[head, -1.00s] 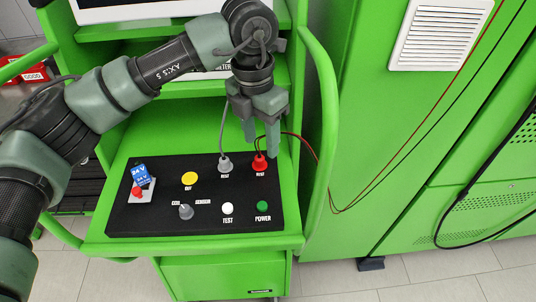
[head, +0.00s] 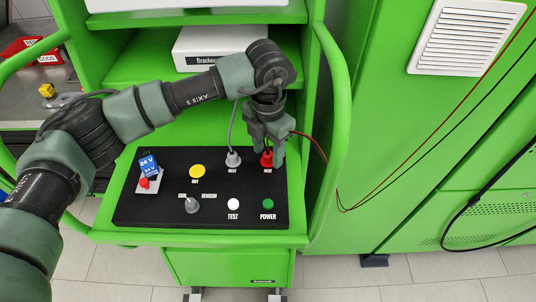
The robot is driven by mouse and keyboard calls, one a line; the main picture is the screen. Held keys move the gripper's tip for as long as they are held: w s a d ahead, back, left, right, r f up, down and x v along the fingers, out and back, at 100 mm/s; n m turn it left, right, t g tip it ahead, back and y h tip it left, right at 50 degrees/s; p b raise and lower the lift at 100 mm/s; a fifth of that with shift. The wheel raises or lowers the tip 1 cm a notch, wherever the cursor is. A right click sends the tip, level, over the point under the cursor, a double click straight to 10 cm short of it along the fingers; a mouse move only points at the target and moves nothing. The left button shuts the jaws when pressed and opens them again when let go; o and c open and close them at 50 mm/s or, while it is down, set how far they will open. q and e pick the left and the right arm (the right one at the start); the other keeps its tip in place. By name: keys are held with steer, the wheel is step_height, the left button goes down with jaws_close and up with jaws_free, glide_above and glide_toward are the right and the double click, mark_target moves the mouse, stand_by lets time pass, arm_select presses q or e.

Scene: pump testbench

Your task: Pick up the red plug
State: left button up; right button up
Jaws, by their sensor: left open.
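The red plug (head: 266,160) stands upright in the black control panel (head: 215,215), at its back right, with a thin red cable running off to the right. My left gripper (head: 267,160) points down over the red plug from behind and above. Its fingers are open, one on each side of the plug; I cannot tell whether they touch it. A grey plug (head: 233,159) with a grey cable stands just left of it. My right gripper is not in view.
The panel also carries a yellow button (head: 197,171), a grey knob (head: 192,205), a white button (head: 233,204), a green button (head: 268,204) and a blue 24 V tag (head: 148,165). A green handrail (head: 338,110) rises close on the right. A white box (head: 215,48) sits on the shelf behind.

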mark_target(268, 153)
arm_select(q)
steer(key=c, duration=0.9)
jaws_close()
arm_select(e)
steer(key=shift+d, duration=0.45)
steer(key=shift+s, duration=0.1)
arm_select(q)
steer(key=shift+r, duration=0.15)
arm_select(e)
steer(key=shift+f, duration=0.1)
